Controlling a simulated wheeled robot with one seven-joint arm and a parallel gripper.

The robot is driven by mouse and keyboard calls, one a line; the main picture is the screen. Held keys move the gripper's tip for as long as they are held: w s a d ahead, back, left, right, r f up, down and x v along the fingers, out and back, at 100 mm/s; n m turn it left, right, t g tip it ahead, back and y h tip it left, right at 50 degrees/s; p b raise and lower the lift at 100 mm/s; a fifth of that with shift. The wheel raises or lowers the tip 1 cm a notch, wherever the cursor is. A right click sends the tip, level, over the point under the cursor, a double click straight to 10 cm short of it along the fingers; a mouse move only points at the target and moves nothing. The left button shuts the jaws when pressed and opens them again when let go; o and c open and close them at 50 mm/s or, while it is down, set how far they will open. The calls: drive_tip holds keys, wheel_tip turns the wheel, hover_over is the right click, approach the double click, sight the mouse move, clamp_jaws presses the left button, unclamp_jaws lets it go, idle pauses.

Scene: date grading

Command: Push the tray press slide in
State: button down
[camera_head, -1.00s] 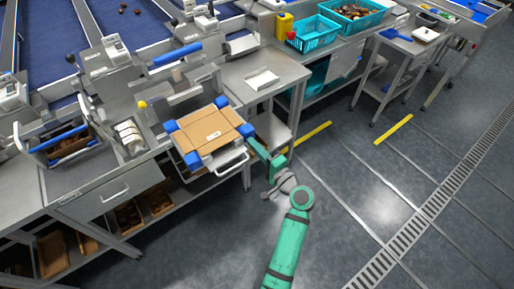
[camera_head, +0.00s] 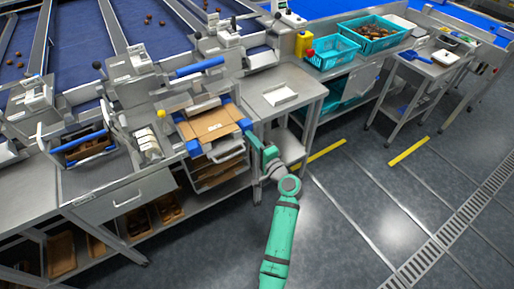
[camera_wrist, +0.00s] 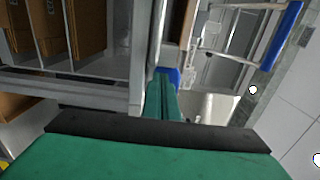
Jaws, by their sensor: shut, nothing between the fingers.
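The tray press slide holds a flat brown cardboard tray (camera_head: 212,124) with blue corner blocks (camera_head: 194,148). A silver bar handle (camera_head: 228,152) runs along its front. The slide sits partly under the press, which has a blue-gripped lever (camera_head: 200,67). My gripper (camera_head: 251,137) is shut and empty at the slide's front right corner. Its tip appears against or very near the right front blue block (camera_head: 245,124); I cannot tell if they touch. In the wrist view the shut fingers (camera_wrist: 162,90) point at a blue block (camera_wrist: 170,74). The slide's far end is hidden under the press.
Beneath the slide are shelves with brown trays (camera_head: 215,172). The floor in front is open.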

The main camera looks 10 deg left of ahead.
drive_tip(key=shift+w+a, duration=0.35)
drive_tip(key=shift+a, duration=0.05)
drive_tip(key=v, duration=1.4)
approach(201, 152)
drive_tip(key=x, duration=0.7)
drive_tip(key=shift+w+a, duration=0.15)
